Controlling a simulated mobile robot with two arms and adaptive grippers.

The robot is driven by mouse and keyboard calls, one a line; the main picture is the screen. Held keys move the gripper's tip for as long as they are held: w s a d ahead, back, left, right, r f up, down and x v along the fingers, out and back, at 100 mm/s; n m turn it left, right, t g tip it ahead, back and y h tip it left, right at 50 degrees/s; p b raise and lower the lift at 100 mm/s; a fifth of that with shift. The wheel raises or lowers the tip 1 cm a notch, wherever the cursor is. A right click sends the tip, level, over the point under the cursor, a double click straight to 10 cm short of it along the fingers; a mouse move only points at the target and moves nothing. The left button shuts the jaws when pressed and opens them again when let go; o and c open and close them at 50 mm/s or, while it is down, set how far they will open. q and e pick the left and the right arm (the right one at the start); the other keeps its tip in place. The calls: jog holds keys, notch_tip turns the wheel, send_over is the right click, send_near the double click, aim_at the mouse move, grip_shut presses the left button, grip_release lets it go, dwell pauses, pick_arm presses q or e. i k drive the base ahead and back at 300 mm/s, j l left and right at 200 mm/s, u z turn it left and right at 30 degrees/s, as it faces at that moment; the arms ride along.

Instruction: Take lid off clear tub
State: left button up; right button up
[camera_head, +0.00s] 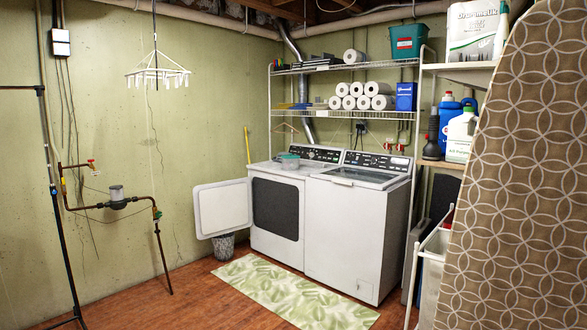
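A small tub (290,164) stands on top of the left machine, near its front left corner. Its upper part is a teal lid (290,156) that appears to sit on it. The tub is small and far off, so I cannot tell whether its sides are clear. Neither of my grippers shows in the head view.
The dryer (262,172) has its door (222,207) swung open to the left, above a small bin (223,246). A washer (345,235) stands to its right. A leafy rug (290,295) lies in front. An ironing board (525,170) blocks the right side. Floor at left is partly open.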

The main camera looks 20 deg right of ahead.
aim_at(287, 164)
jog(key=i+z, duration=0.25)
jog(key=i, duration=4.6)
jog(key=l, duration=0.1)
